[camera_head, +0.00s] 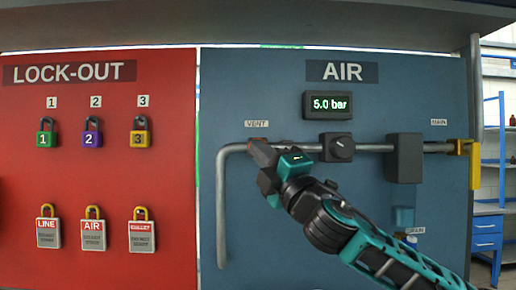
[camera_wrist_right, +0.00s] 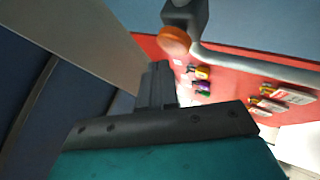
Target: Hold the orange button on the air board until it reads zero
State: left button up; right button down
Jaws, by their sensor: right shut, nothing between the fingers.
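The blue AIR board (camera_head: 300,220) has a display (camera_head: 328,105) reading 5.0 bar in green. A VENT label (camera_head: 257,124) sits above the left part of its grey pipe (camera_head: 230,151). The orange button (camera_wrist_right: 174,40) shows in the right wrist view, on a grey block (camera_wrist_right: 185,14) by the pipe. In the head view my right gripper (camera_head: 266,163) is below the VENT label and hides the button. Its fingers (camera_wrist_right: 157,80) are shut and empty. In the wrist view the button appears just beyond their tips; contact cannot be told. My left gripper is out of view.
A black knob (camera_head: 338,147), a dark box (camera_head: 404,158) and a yellow handle (camera_head: 467,150) sit along the pipe. The red LOCK-OUT board (camera_head: 170,210) with padlocks and tags is at left. Blue shelving (camera_head: 487,226) stands at right.

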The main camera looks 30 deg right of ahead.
jog(key=shift+w, duration=0.1)
jog(key=shift+w+d, duration=0.2)
jog(key=shift+w, duration=0.05)
jog(key=shift+w+d, duration=0.3)
jog(key=shift+w, duration=0.15)
dwell(0.7)
jog(key=shift+s+a, duration=0.1)
jog(key=shift+s, duration=0.05)
dwell(3.8)
jog(key=shift+s+a, duration=0.4)
jog(key=shift+s, duration=0.25)
jog(key=shift+s+a, duration=0.45)
jog(key=shift+s, duration=0.25)
jog(key=shift+s+a, duration=0.4)
jog(key=shift+s, duration=0.3)
jog(key=shift+s+a, duration=0.45)
jog(key=shift+s, duration=0.25)
